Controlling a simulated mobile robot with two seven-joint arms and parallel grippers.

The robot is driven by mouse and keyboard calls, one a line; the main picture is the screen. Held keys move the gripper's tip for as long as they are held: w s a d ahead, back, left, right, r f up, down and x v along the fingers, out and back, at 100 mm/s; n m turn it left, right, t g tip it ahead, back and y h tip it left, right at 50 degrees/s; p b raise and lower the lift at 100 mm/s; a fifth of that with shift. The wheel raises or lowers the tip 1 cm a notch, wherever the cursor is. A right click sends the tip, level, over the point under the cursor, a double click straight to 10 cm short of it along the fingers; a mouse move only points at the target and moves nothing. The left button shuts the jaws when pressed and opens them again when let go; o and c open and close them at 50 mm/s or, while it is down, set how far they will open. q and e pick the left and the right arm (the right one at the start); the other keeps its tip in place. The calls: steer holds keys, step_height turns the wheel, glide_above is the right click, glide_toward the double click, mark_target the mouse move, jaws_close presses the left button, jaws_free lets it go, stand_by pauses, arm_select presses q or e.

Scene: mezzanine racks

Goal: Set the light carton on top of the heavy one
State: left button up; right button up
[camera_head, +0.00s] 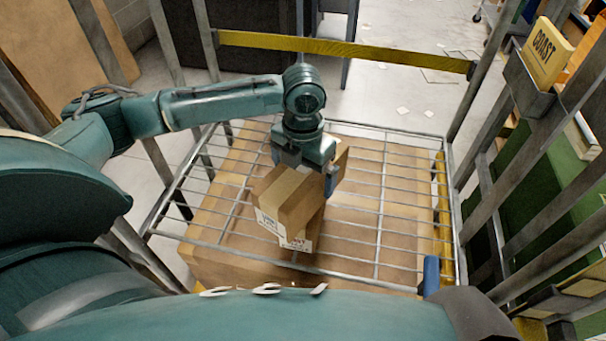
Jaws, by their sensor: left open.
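A small brown carton (288,201) with a lighter tape band and white labels is on or just above a wire shelf (378,235), near its middle. Whether it touches the wires cannot be told. A brown part just right of and below it may be a second box or another face. My left gripper (308,172) is open and pointing down right over the small carton, with a bluish finger at its right side. The gripper hides the carton's far end. A large brown carton (225,262) shows through the wires beneath the shelf. My right gripper does not show.
Grey metal posts (472,85) and a yellow bar (345,47) frame the shelf. A yellow box with lettering (547,52) sits in a holder at the upper right. A small blue piece (431,275) is at the shelf's near right corner. The shelf's right half is bare.

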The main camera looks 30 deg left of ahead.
arm_select(q)
step_height(320, 180, up, 11)
steer(key=shift+r, duration=0.1)
stand_by(0.7)
